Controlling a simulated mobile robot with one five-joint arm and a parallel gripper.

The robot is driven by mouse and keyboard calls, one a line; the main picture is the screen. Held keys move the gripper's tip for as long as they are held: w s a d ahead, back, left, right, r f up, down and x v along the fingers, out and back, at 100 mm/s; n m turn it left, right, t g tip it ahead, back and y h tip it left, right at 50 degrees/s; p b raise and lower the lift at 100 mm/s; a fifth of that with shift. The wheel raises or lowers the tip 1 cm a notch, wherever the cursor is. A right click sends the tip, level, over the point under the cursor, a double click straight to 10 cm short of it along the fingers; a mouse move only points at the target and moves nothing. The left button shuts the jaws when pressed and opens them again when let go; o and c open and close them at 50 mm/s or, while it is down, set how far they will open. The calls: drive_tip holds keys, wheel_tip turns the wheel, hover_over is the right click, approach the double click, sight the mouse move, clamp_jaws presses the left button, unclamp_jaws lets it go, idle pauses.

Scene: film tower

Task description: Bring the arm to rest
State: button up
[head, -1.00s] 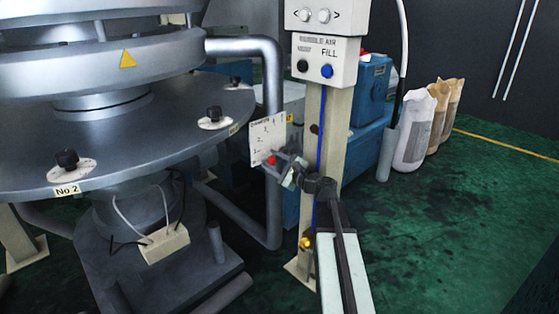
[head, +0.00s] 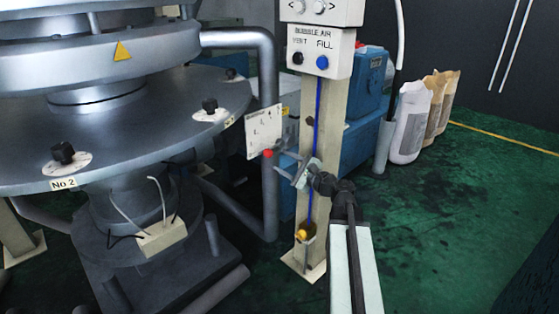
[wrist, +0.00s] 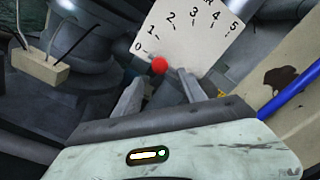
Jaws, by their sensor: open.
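My gripper (head: 291,170) is at the end of my arm, in front of the beige post (head: 318,150) in the head view. Its jaws are open and nothing shows between them. In the wrist view the two fingers of my gripper (wrist: 160,92) point toward a white plate with a numbered scale (wrist: 195,35). A red ball-shaped knob (wrist: 159,65) shows at the plate's lower edge, beyond the fingertips. In the head view the scale plate (head: 264,131) and the red knob (head: 267,154) are just up and left of my gripper. Whether the fingers touch anything, I cannot tell.
A control box (head: 320,50) with black and blue knobs tops the post. A yellow knob (head: 302,234) is low on it. A large grey round machine (head: 120,120) fills the left. Sacks (head: 411,122) stand behind. Green floor (head: 440,220) at the right is clear.

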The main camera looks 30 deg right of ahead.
drive_tip(key=s+a+f+n+g+y+p, duration=0.1)
drive_tip(key=s+a+f+n+g, duration=0.1)
drive_tip(key=a+f+n+g, duration=0.6)
drive_tip(key=s+a+f+n+g+y, duration=0.15)
drive_tip(key=a+f+n, duration=0.3)
drive_tip(key=a, duration=0.75)
drive_tip(key=s+a+f+n+g+h+p, duration=0.1)
drive_tip(key=s+a+f+n+g+h, duration=0.1)
drive_tip(key=s+f+n+g+h, duration=0.4)
drive_tip(key=s+a+f+n+g+h+p, duration=0.1)
drive_tip(key=s+a+f+n+h, duration=0.2)
drive_tip(key=s, duration=0.4)
wheel_tip(320, 180, up, 38)
drive_tip(key=d+n+p, duration=0.1)
drive_tip(key=p, duration=3.6)
drive_tip(key=shift+s+n+y, duration=0.3)
drive_tip(key=shift+n+y, duration=0.05)
drive_tip(key=shift+g, duration=0.25)
